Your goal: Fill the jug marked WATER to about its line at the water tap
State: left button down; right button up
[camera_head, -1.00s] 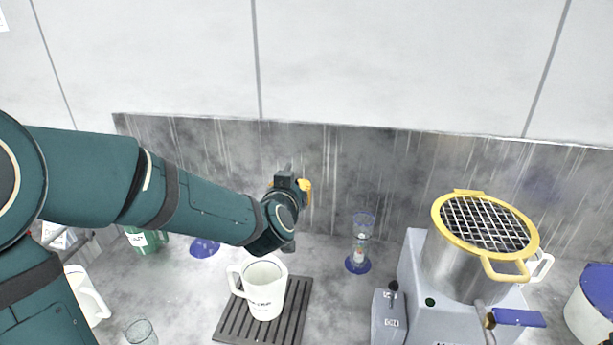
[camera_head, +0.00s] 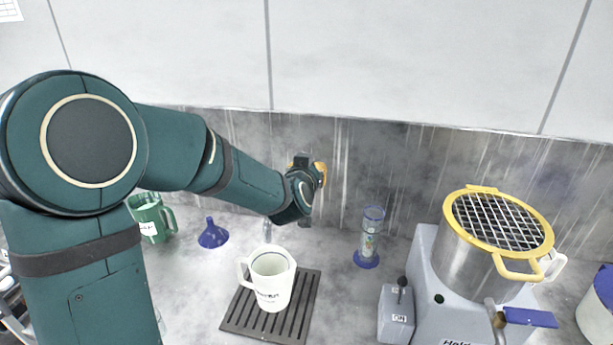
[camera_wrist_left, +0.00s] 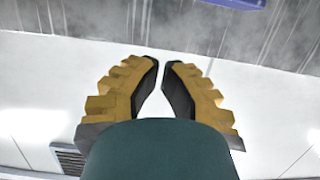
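A white jug (camera_head: 272,285) with a handle on its left stands upright on a dark slatted drip tray (camera_head: 237,324). Its dark lettering is too small to read surely, and I cannot tell the level inside. A thin metal spout (camera_head: 267,229) shows just behind and above the jug's rim. My left gripper (camera_head: 318,172) is behind and above the jug, near the grey back panel, largely hidden by its own wrist. In the left wrist view its two yellow fingers (camera_wrist_left: 162,66) are apart with a narrow gap at the tips and nothing between them. My right gripper is out of view.
A blue funnel (camera_head: 212,236) and a green jug (camera_head: 151,217) stand left of the tray. A clear cylinder on a blue base (camera_head: 368,238) stands to the right. Farther right, a steel pot with a yellow-rimmed grid (camera_head: 490,235) sits on a grey machine (camera_head: 428,300).

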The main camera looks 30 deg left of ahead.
pick_arm(q)
jog(key=x, duration=0.3)
jog(key=shift+w+f, duration=0.1)
jog(key=shift+w, duration=0.2)
notch_tip(320, 180, down, 2)
jog(key=shift+w+a+f, duration=0.15)
jog(key=shift+w+f, duration=0.05)
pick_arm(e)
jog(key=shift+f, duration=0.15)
pick_arm(q)
jog(key=shift+f, duration=0.85)
